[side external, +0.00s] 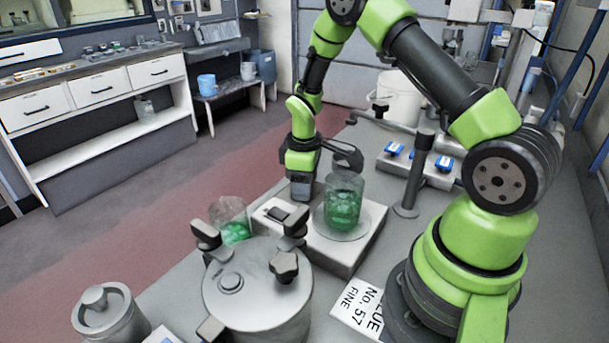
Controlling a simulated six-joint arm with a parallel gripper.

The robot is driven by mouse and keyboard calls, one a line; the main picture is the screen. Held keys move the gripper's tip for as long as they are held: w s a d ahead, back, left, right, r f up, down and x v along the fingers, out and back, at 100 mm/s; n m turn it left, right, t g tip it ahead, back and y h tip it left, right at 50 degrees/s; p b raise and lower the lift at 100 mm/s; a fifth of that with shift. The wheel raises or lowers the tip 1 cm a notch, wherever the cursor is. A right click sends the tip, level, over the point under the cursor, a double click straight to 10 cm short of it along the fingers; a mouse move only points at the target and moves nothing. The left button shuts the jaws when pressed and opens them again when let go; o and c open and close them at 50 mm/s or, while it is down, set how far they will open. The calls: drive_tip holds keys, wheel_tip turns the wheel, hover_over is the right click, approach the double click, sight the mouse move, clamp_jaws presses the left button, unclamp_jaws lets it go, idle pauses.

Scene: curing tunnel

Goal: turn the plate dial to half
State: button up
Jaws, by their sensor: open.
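The hot plate (355,258) is a pale box with a round top, standing on the grey bench. A glass beaker (343,203) of green liquid stands on its round top. A small dark-and-white fitting (279,212) at the left end of the plate may be its dial; its setting is too small to read. My gripper (302,190) points down at the plate's far left part, close behind that fitting and left of the beaker. Its jaws are open, with nothing visible between them. I cannot tell whether it touches the plate.
A clamped metal pot (258,292) stands close in front of the plate. A second beaker (232,222) with green contents is left of it. A rod stand (420,172) with a clamp arm rises behind right. Blue-topped items (394,149) and a white bucket (401,98) stand farther back.

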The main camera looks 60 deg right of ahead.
wheel_tip(320, 180, up, 10)
drive_tip(key=shift+a, duration=0.2)
drive_tip(key=shift+f, duration=0.1)
drive_tip(key=m, duration=0.2)
drive_tip(key=d+m+y, duration=0.1)
drive_tip(key=shift+m, duration=0.7)
drive_tip(key=f, duration=0.9)
drive_tip(key=shift+a+f, duration=0.2)
drive_tip(key=shift+f, duration=0.1)
drive_tip(key=shift+c, duration=0.5)
drive_tip(key=c, duration=0.8)
drive_tip(key=shift+c, duration=0.2)
